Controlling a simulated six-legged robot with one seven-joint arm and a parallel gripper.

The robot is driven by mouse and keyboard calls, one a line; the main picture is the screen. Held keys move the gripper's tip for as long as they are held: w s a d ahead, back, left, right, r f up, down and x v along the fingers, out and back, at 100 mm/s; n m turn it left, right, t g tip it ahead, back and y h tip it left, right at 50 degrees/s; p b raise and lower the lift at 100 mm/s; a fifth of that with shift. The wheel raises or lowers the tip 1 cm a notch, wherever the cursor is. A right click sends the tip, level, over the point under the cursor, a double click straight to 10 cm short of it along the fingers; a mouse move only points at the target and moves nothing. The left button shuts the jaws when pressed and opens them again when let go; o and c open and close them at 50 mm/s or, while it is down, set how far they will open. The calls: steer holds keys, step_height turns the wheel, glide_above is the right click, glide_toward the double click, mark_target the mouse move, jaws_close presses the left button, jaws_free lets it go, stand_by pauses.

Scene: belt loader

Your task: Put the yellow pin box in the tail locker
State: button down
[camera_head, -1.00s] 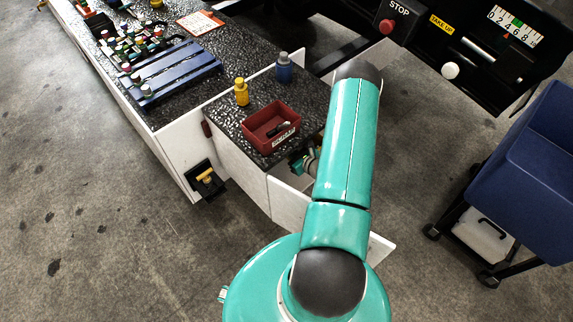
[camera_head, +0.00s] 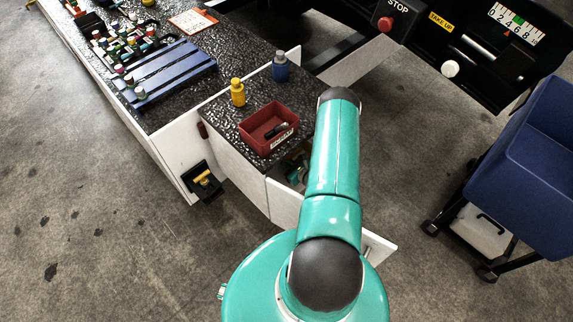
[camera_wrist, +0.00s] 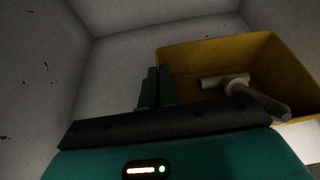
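The yellow pin box (camera_wrist: 210,52) shows in the wrist view, open-topped, with a grey T-shaped pin (camera_wrist: 225,80) inside. It appears tilted in a pale, dim compartment (camera_wrist: 115,60). My gripper (camera_wrist: 157,88) is at the box's left wall, its two dark teal fingers close together and apparently shut on that wall. The box's underside is hidden, so I cannot tell whether it touches the floor. In the head view my arm reaches down into the open locker (camera_head: 283,203) at the counter's end; the gripper and box are hidden there.
A red bin (camera_head: 262,143), a yellow bottle (camera_head: 238,95) and a blue bottle (camera_head: 280,70) stand on the counter above the locker. An open white door panel (camera_head: 377,248) sticks out near my arm. A blue cart (camera_head: 525,170) stands at right; the floor at left is clear.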

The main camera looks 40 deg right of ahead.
steer(key=shift+f, duration=0.2)
steer(key=shift+f, duration=0.15)
steer(key=c, duration=1.7)
jaws_free()
steer(key=shift+s+r, duration=0.1)
steer(key=shift+r, duration=0.15)
steer(key=v, duration=1.1)
steer(key=shift+s+r, duration=0.2)
steer(key=shift+s, duration=0.15)
